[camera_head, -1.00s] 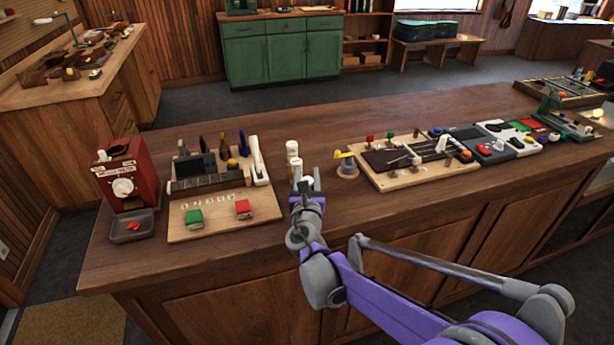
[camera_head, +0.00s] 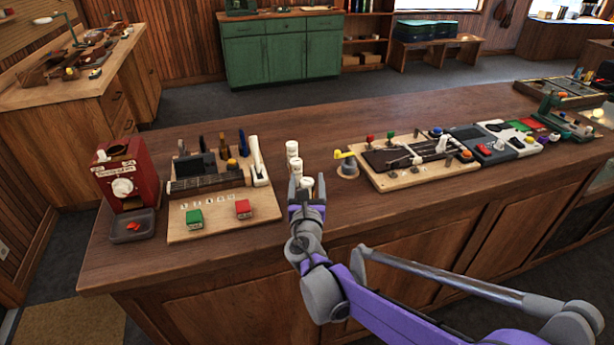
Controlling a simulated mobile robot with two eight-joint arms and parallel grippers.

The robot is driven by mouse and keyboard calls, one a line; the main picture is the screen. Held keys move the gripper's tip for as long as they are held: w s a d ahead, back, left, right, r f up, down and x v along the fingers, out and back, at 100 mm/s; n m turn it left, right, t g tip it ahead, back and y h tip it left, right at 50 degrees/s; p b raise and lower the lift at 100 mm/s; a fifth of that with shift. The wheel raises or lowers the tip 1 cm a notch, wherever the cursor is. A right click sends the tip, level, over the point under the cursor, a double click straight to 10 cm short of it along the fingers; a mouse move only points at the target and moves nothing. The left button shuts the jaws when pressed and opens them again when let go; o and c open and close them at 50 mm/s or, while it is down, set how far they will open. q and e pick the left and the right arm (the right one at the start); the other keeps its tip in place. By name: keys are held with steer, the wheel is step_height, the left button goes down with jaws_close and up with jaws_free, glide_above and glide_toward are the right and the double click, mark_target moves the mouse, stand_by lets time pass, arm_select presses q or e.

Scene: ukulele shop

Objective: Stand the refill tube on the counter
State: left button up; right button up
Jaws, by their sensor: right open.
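The farthest tube (camera_head: 292,148) and the one just nearer (camera_head: 296,166) are clear of my fingers. The nearest white tube (camera_head: 307,183) shows between the fingertips of my right gripper (camera_head: 307,186). The gripper's fingers are spread, with a gap beside the tube. The gripper hides the tube's lower part, so I cannot tell whether its base rests on the counter. My left gripper is not in view.
Left of the tubes is a wooden board (camera_head: 225,221) with tools, a green block and a red block. A red box (camera_head: 121,172) with a dial stands farther left. A yellow-handled piece (camera_head: 347,164) and a jig board (camera_head: 385,182) lie right. Bare counter lies behind the tubes.

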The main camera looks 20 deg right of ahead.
steer(key=v, duration=0.9)
steer(key=shift+s, duration=0.25)
steer(key=s+d+f+m+g+h, duration=0.1)
steer(key=s+d+f+m+g, duration=0.35)
steer(key=s+m, duration=0.4)
steer(key=s+d+f+m+g, duration=0.4)
steer(key=s+d+f+m, duration=0.1)
steer(key=m, duration=0.6)
steer(key=s+a+f+m+g+y, duration=0.2)
steer(key=s+a+f+m+y, duration=0.1)
steer(key=s+m, duration=0.3)
steer(key=s+a+f+m+g+y, duration=0.2)
steer(key=s+a+f+m+y, duration=0.1)
steer(key=s+m, duration=0.4)
steer(key=shift+a+f, duration=0.5)
